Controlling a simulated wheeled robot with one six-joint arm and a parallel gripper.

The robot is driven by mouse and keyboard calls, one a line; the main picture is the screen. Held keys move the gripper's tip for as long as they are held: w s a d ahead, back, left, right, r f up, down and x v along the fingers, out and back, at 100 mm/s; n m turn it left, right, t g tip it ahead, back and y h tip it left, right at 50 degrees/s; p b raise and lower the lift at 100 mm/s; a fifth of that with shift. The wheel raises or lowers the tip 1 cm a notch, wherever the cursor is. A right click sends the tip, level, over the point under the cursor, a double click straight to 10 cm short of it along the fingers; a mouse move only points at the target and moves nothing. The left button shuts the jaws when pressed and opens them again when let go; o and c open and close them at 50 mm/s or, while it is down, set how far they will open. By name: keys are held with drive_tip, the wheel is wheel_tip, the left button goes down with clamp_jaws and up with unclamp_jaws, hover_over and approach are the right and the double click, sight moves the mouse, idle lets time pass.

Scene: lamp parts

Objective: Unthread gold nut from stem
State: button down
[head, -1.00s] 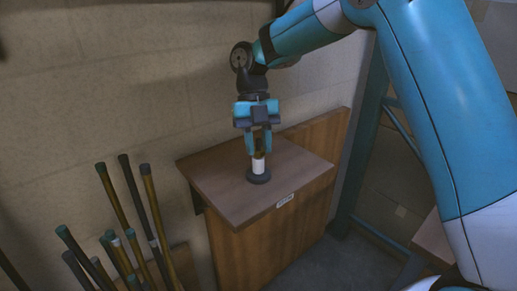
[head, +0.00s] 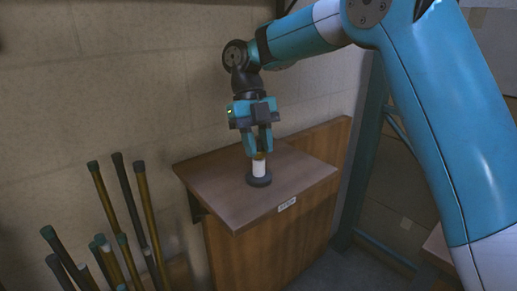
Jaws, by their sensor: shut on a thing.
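The stem stands upright on the small wooden shelf, with a white post (head: 259,168) on a round dark base (head: 259,179). The gold nut (head: 259,156) shows as a small golden patch at the top of the white post, between my fingertips. My gripper (head: 259,153) points down from above and is shut on the gold nut. The fingers hide most of the nut. I cannot tell whether the nut is still engaged on the thread.
The wooden shelf (head: 215,185) is otherwise clear and carries a small label (head: 287,204) on its front edge. Several dark and gold rods (head: 147,215) stand at the lower left. A block wall (head: 120,80) is close behind.

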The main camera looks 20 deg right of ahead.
drive_tip(key=shift+f+n+h+b, duration=0.15)
drive_tip(key=shift+n+h+b, duration=0.25)
drive_tip(key=shift+n+b, duration=0.85)
drive_tip(key=shift+b, duration=0.65)
drive_tip(key=n+h+b, duration=0.1)
drive_tip(key=n, duration=0.1)
drive_tip(key=shift+a+n+t+b, duration=0.1)
drive_tip(key=shift+n+t+b, duration=0.2)
drive_tip(key=shift+n+b, duration=0.05)
drive_tip(key=shift+r+n+h, duration=0.2)
drive_tip(key=shift+n+h, duration=0.2)
drive_tip(key=shift+n, duration=0.4)
drive_tip(key=shift+b, duration=0.3)
